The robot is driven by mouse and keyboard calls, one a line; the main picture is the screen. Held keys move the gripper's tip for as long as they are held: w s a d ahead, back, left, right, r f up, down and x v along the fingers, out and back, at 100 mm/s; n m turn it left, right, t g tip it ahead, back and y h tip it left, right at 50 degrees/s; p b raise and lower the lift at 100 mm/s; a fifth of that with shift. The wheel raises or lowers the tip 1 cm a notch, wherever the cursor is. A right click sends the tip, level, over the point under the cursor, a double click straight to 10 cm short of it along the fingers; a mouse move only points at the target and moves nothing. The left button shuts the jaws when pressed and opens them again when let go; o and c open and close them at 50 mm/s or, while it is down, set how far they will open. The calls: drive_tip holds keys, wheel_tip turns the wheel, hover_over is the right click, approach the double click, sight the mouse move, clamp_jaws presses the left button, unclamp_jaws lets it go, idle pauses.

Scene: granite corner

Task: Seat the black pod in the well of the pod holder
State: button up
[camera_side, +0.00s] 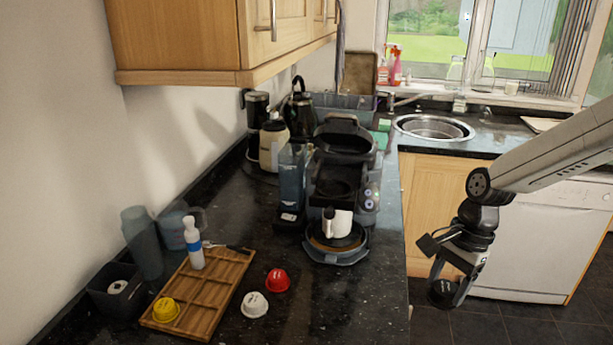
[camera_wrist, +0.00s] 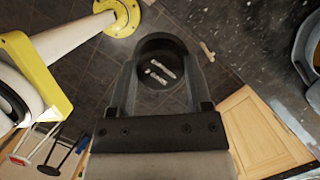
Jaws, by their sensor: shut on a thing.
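My gripper (camera_side: 452,289) is shut on the black pod (camera_side: 441,292) and holds it in the air right of the counter, in front of the white dishwasher. In the wrist view the round pod (camera_wrist: 160,72), with pale marks on its face, sits between the two fingers of my gripper (camera_wrist: 161,60). The coffee machine (camera_side: 366,205) stands on the counter to the left of my gripper, its lid (camera_side: 344,138) raised. The pod holder (camera_side: 335,187) appears as a dark round recess below the lid; its inside is too dark to make out.
A white mug (camera_side: 337,223) stands on the machine's drip tray (camera_side: 338,258). Red (camera_side: 277,280) and white (camera_side: 255,304) pods lie on the counter beside a wooden tray (camera_side: 205,290) with a yellow pod (camera_side: 165,309) and bottle (camera_side: 193,245). The counter's front right is clear.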

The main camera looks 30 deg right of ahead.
drive_tip(key=shift+w, duration=0.15)
drive_tip(key=shift+w+r+n+g, duration=0.3)
drive_tip(key=shift+w+r+n, duration=0.3)
drive_tip(key=shift+n, duration=0.5)
drive_tip(key=w+r+n+h, duration=0.2)
drive_tip(key=w+r+n, duration=0.2)
drive_tip(key=n, duration=0.6)
drive_tip(key=w+r+n+h, duration=0.2)
drive_tip(key=w+r+n, duration=0.3)
drive_tip(key=r+n, duration=0.4)
drive_tip(key=w+a+r+n+h, duration=0.1)
drive_tip(key=w+r+n, duration=0.3)
drive_tip(key=n, duration=0.6)
drive_tip(key=shift+w+r+n+g+h, duration=0.3)
drive_tip(key=shift+r+h, duration=0.3)
drive_tip(key=shift+r, duration=0.8)
drive_tip(key=shift+a, duration=0.1)
hover_over(336, 192)
drive_tip(key=s, duration=0.1)
wheel_tip(336, 192, down, 8)
drive_tip(key=shift+f, duration=0.15)
drive_tip(key=shift+w+f, duration=0.5)
drive_tip(key=shift+f, duration=0.05)
